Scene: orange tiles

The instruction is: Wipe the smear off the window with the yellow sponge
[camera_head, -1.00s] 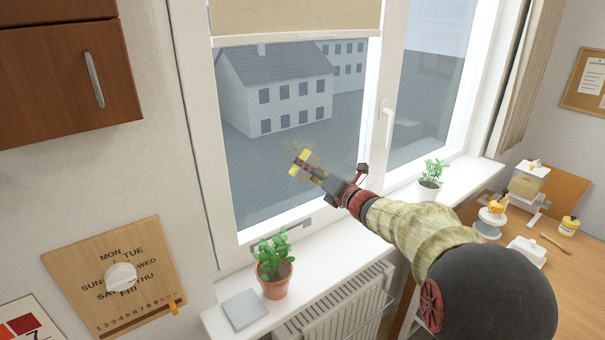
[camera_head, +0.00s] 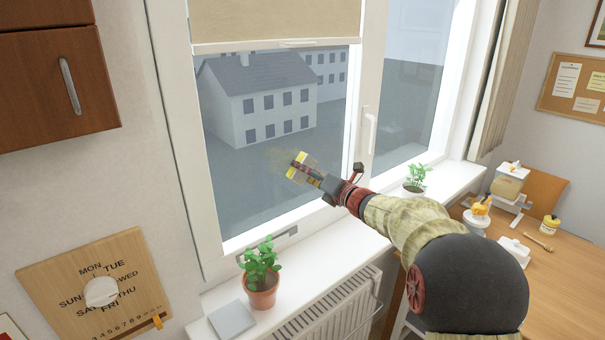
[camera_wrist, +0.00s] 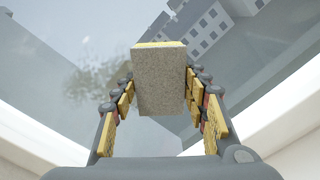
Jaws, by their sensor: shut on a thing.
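My gripper (camera_head: 306,172) is in front of the left window pane (camera_head: 260,190), shut on the yellow sponge (camera_head: 295,163). In the wrist view the sponge (camera_wrist: 160,85) sits between the two fingers, its grey-brown side toward the camera and a yellow strip along its far edge. The smear (camera_wrist: 95,78) is a brownish, speckled patch on the glass to the left of the sponge. In the head view a faint yellowish part of the smear (camera_head: 281,155) shows beside the sponge. I cannot tell whether the sponge touches the glass.
A potted plant (camera_head: 262,287) and a grey square tile (camera_head: 232,319) stand on the sill below the pane. A second plant (camera_head: 414,187) is farther right. A beige blind (camera_head: 270,18) covers the pane's top. The window handle (camera_head: 370,130) sticks out right of my gripper.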

